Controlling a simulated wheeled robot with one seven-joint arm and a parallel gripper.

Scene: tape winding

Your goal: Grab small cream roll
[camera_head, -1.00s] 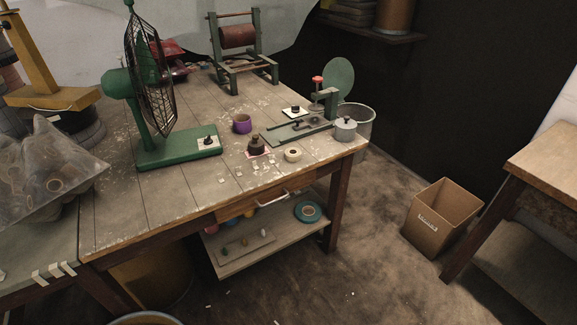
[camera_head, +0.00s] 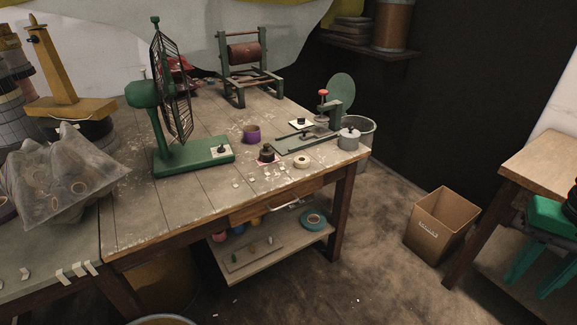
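A small cream roll (camera_head: 302,161) lies flat near the front right part of the wooden workbench (camera_head: 150,215). A small dark object (camera_head: 267,153) on a pinkish square is just left of it, and a grey lidded pot (camera_head: 348,138) stands to its right. Nothing covers the roll. My gripper is not in view.
A green fan (camera_head: 190,150), a purple roll (camera_head: 252,133) and a green bench tool (camera_head: 310,135) stand on the bench. A lower shelf holds a teal roll (camera_head: 313,221). A cardboard box (camera_head: 442,226) is on the floor at right. Floor between is mostly clear.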

